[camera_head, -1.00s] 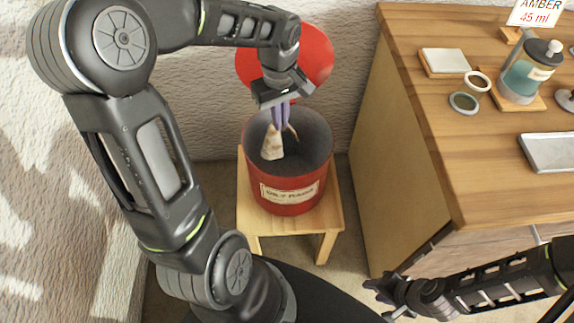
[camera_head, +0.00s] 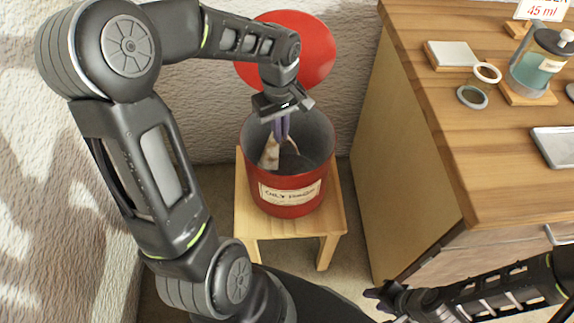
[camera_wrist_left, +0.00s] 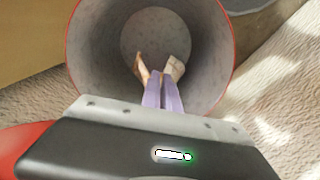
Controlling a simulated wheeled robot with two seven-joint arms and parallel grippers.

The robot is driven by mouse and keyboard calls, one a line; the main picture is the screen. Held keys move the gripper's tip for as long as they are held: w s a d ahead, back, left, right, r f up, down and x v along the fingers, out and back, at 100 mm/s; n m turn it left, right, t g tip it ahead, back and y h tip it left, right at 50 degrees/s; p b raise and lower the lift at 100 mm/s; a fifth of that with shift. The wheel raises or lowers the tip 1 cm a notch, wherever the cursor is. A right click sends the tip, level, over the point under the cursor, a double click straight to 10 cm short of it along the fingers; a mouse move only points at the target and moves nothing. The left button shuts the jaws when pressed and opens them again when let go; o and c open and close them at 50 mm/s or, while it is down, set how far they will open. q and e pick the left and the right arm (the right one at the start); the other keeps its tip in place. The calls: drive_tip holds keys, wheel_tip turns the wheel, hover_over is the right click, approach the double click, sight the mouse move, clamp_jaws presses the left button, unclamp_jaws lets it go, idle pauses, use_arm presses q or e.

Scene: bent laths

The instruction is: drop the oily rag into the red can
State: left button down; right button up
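The red can (camera_head: 290,195), labelled for oily rags, stands open on a small wooden stool. My left gripper (camera_head: 281,130) points down into its mouth, its purple fingers close together. They are shut on the oily rag (camera_head: 269,154), a cream and brown cloth whose ends hang on both sides of the fingertips, inside the can's rim. In the left wrist view the rag (camera_wrist_left: 174,68) shows at the fingertips, against the can's grey inside (camera_wrist_left: 100,60). My right gripper (camera_head: 374,294) is at the lower right, away from the can; its fingers are too small to read.
A red round lid (camera_head: 315,50) stands up behind the can, near the wall. The wooden stool (camera_head: 262,222) carries the can. To the right is a wooden workbench (camera_head: 430,110) with a jar (camera_head: 535,72), small rings and a metal tray (camera_head: 557,147).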

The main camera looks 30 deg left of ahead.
use_arm(q)
drive_tip(key=shift+c, duration=1.4)
unclamp_jaws()
wheel_tip(320, 180, up, 6)
drive_tip(key=p, duration=0.4)
drive_tip(key=shift+f, duration=0.25)
wheel_tip(320, 180, up, 8)
drive_tip(key=shift+p, duration=0.45)
drive_tip(key=shift+f, duration=0.15)
idle(0.5)
